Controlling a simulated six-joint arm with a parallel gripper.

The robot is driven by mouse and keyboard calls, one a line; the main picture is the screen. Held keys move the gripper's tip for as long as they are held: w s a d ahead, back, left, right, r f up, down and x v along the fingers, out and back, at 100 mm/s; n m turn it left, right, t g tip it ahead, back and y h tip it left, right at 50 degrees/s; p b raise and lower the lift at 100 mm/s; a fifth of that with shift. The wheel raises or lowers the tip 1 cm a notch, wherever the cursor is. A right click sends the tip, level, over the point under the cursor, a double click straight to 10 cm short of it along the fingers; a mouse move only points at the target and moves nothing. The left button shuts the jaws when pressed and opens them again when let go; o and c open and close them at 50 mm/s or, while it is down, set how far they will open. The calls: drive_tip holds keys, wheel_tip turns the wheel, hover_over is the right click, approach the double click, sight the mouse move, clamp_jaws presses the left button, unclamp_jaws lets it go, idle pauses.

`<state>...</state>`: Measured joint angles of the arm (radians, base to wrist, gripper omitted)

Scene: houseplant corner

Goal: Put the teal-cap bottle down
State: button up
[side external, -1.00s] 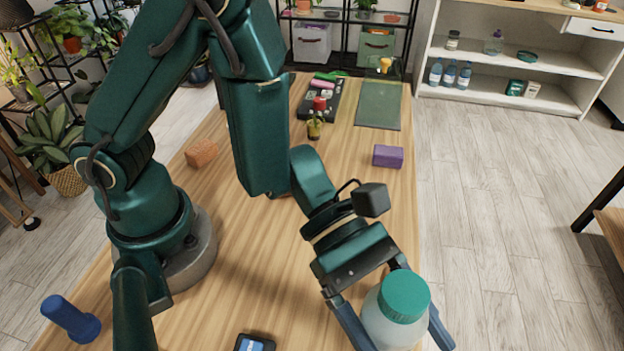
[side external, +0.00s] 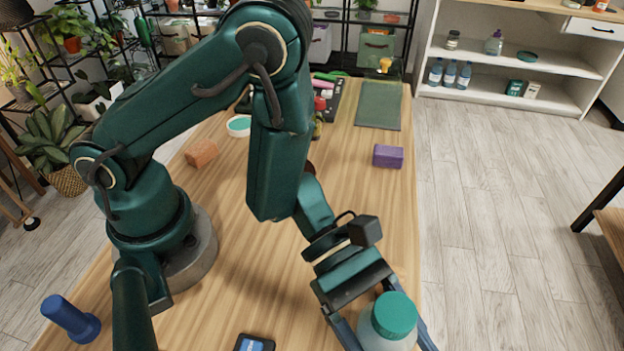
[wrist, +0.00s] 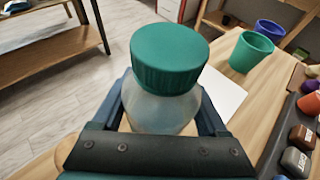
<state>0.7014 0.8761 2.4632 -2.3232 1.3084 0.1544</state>
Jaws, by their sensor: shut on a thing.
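The teal-cap bottle (side external: 394,317) has a pale translucent body and a wide ribbed cap. It is near the bottom edge of the side view, by the table's right edge. My gripper (side external: 386,336) is shut on its body, one finger on each side. In the wrist view the bottle (wrist: 168,60) stands between my gripper's fingers (wrist: 162,110), cap above them. Its base is hidden in both views, so I cannot tell whether it touches the table (side external: 225,240).
A white sheet (wrist: 226,94), a teal cup (wrist: 250,52) and a blue cup (wrist: 270,31) are beyond the bottle. A purple block (side external: 388,156), an orange brick (side external: 202,153), a phone (side external: 254,343) and a blue object (side external: 70,319) lie on the table. The table's right edge is close.

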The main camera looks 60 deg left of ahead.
drive_tip(key=shift+f, duration=0.55)
drive_tip(key=o, duration=1.4)
